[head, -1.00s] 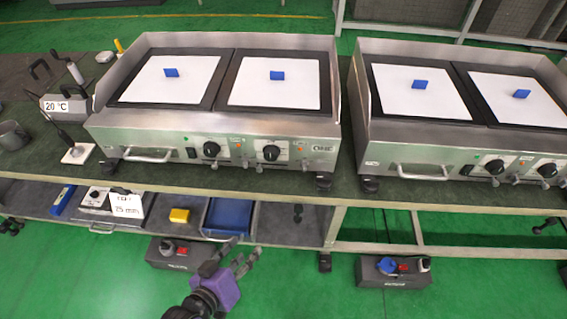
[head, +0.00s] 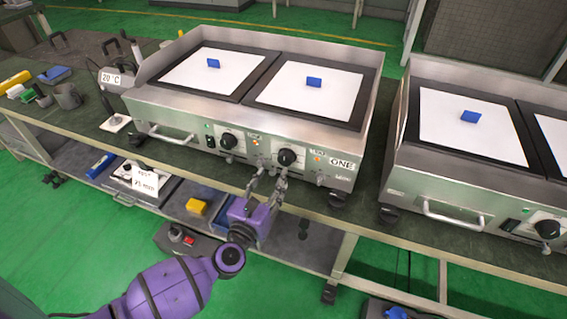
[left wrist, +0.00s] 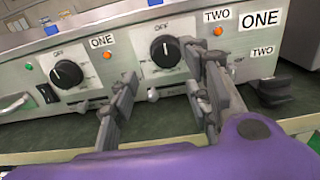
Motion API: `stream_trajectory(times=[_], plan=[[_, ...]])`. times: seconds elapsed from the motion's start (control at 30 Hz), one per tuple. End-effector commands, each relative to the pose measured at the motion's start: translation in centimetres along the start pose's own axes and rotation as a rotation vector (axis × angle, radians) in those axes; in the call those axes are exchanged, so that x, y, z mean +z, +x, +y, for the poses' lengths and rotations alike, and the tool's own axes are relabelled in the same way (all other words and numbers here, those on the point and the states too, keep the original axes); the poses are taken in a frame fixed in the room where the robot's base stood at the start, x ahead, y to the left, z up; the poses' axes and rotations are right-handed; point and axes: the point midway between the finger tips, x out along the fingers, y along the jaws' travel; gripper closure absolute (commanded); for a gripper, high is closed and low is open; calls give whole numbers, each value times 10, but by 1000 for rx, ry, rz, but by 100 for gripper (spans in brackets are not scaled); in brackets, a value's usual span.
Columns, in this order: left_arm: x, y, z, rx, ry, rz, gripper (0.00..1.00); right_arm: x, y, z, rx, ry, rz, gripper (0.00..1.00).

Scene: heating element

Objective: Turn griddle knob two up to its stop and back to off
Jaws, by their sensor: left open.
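The griddle (head: 180,107) with the label ONE stands on the bench, with two black knobs on its steel front. Knob two (head: 287,157) is the right one. In the left wrist view knob two (left wrist: 165,51) sits beside the label TWO, its pointer mark near the top. Knob one (head: 228,141) is to its left and also shows in the left wrist view (left wrist: 66,74). My left gripper (head: 268,178) is open and empty, just in front of and below knob two. Its fingers (left wrist: 160,95) stand apart on either side below the knob, not visibly touching it. My right gripper is out of view.
A second griddle (head: 450,178) stands to the right on the bench. Small levers stick out below the knobs. A handle (head: 172,136) is at the front left. The black foot (left wrist: 272,92) is right of the fingers.

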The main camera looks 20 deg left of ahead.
Motion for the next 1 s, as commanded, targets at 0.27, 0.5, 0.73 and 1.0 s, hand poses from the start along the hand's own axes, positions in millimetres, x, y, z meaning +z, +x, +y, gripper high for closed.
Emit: stream_trajectory(times=[0.27, 0.5, 0.73, 1.0], plan=[[2, 45, -1, -3, 3, -4, 56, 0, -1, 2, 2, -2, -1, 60], [1, 69, -1, -3, 4, -1, 56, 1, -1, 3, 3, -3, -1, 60], [1, 72, -1, -3, 4, -1, 56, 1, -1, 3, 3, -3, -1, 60], [1, 72, -1, -2, 4, -1, 81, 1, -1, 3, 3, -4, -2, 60]])
